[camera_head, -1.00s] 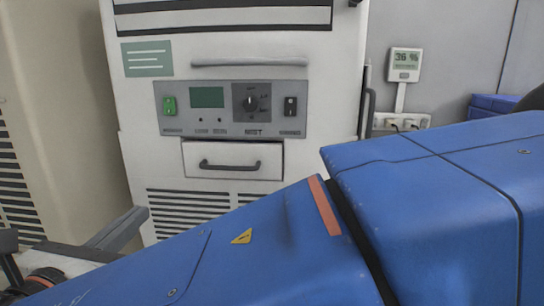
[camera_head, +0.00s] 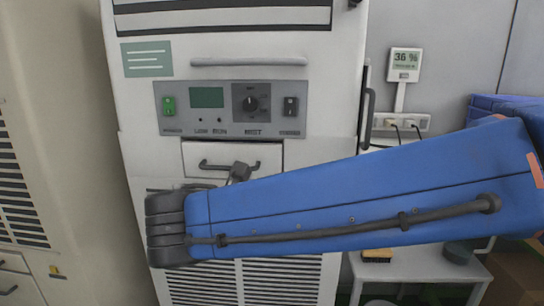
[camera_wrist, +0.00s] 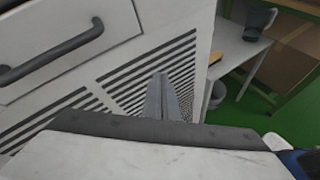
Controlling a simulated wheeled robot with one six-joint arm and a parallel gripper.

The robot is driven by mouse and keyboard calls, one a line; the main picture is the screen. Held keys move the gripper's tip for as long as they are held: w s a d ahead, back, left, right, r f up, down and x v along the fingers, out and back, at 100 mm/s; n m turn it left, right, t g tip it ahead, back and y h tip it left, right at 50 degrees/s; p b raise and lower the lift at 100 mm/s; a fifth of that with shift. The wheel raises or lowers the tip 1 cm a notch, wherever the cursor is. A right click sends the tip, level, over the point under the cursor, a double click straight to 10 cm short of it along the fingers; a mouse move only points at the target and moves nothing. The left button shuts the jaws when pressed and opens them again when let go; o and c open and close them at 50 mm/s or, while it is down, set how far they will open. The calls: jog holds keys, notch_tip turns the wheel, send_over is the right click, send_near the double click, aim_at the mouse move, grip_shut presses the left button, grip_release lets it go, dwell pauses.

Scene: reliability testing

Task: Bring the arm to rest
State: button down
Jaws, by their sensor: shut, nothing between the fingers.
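My blue arm (camera_head: 340,200) lies across the lower middle of the head view, in front of a white cabinet with a control panel (camera_head: 231,109). Its dark ribbed joint (camera_head: 166,229) is at the left end, over the cabinet's vents. My gripper (camera_wrist: 161,82) shows in the wrist view as narrow grey fingers close together, shut and empty. They point toward the cabinet's slatted vents (camera_wrist: 150,85); whether they touch it I cannot tell. In the head view the fingers cannot be made out.
The cabinet's drawer handle (camera_wrist: 50,52) is close at the left in the wrist view. A light side table (camera_wrist: 236,50) with a dark container (camera_wrist: 260,20) stands to the right, above green floor (camera_wrist: 240,112). Another vented unit (camera_head: 20,180) stands at the left in the head view.

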jog(key=s+d+f+m+g, duration=0.1)
jog(key=d+f+m+g, duration=0.25)
jog(key=d, duration=0.55)
jog(key=s+d+f+m+g, duration=0.15)
jog(key=d+f+m, duration=0.3)
jog(key=d, duration=0.55)
jog(key=s+d+f+m+y, duration=0.3)
jog(key=s+d+f+m, duration=0.1)
jog(key=m, duration=0.5)
jog(key=s+d+f+m+g+y, duration=0.1)
jog(key=s+d+f+m+y, duration=0.2)
jog(key=s+d+m, duration=0.3)
jog(key=s+m, duration=0.1)
jog(key=m, duration=0.2)
jog(key=shift+d+f, duration=0.35)
